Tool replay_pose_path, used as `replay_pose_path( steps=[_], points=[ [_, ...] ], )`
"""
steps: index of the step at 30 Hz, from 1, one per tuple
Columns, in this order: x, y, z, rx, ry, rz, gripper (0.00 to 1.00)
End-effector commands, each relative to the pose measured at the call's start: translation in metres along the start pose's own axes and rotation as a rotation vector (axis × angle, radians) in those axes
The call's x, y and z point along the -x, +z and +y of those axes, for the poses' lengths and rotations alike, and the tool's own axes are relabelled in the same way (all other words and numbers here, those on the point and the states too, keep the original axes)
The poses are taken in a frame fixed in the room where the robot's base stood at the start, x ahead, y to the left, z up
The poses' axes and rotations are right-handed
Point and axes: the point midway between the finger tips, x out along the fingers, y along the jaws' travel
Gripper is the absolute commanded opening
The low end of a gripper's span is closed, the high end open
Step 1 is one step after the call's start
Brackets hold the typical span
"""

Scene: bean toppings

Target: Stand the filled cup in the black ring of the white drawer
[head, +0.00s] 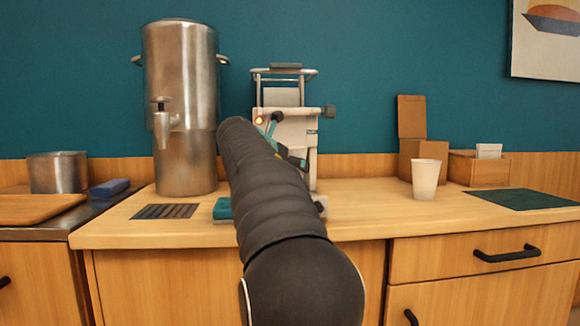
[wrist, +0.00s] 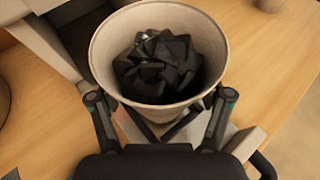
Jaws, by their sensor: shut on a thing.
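A pale cup (wrist: 98,48) filled with black angular chunks (wrist: 158,65) is in the wrist view, its open mouth facing the camera. My gripper (wrist: 160,106) is shut on this cup, with a finger on each side of its lower part. In the head view my arm hides the held cup and most of my gripper. A white machine (head: 298,130) stands behind my arm. A pale piece (wrist: 243,141) shows below right of the cup in the wrist view; I cannot tell whether it is the drawer. The black ring is not visible.
A steel urn (head: 180,90) stands left of the machine, with a dark grate (head: 165,211) in front. Another white cup (head: 425,180) stands upright on the counter (head: 370,218) at right, near cardboard boxes (head: 420,153) and a dark green mat (head: 525,199). Counter between machine and white cup is clear.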

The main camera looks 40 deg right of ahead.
Motion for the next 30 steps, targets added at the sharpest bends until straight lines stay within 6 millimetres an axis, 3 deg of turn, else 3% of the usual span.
replay_pose_path(
  steps=[30],
  points=[
    [-0.006, -0.015, 0.0, -0.001, 0.0, -0.002, 0.26]
  ],
)
